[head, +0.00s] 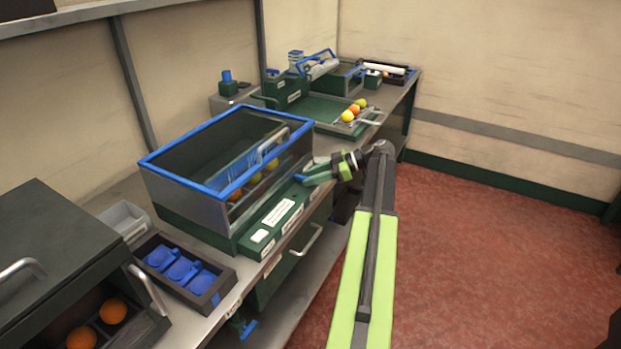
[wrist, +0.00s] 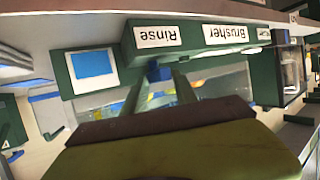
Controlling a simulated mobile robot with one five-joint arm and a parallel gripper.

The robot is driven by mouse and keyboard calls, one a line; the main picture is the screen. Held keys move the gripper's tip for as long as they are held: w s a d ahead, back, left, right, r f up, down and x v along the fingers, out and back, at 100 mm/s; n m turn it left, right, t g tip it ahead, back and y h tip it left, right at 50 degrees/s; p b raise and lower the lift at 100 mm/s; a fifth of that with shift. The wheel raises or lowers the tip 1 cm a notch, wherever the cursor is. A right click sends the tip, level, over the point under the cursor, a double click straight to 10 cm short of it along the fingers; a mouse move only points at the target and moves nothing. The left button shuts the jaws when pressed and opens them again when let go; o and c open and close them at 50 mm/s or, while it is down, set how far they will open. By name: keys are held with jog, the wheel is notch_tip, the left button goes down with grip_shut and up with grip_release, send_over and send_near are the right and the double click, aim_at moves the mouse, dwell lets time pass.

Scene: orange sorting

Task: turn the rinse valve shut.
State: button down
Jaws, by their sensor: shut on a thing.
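The rinse valve shows as a small blue handle (wrist: 158,72) on the green panel, below the upside-down "Rinse" label (wrist: 159,36) in the wrist view. My gripper (wrist: 162,80) has its two fingers on either side of this handle and is shut on it. In the head view my gripper (head: 313,175) is at the front of the green panel, by the right front corner of the blue-rimmed tank. A bit of blue (head: 300,178) shows at its tips there. How far the handle is turned cannot be told.
The blue-rimmed clear tank (head: 178,179) holds several fruits. A "Brusher" label (wrist: 227,34) is beside the rinse one. A dark tray of blue pieces (head: 226,270) and an open box with oranges (head: 45,240) stand nearer. Red floor (head: 480,240) is clear at the right.

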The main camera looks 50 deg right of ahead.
jog(key=shift+w+d+r, duration=0.15)
jog(key=shift+w+d, duration=0.05)
jog(key=shift+d, duration=0.05)
dwell(0.3)
jog(key=c, duration=0.9)
grip_release()
jog(key=o, duration=0.3)
jog(key=shift+o, duration=0.2)
jog(key=p+v, duration=0.6)
jog(key=v, duration=1.1)
jog(key=shift+s+p, duration=0.3)
jog(key=shift+s, duration=0.05)
jog(key=shift+c, duration=0.2)
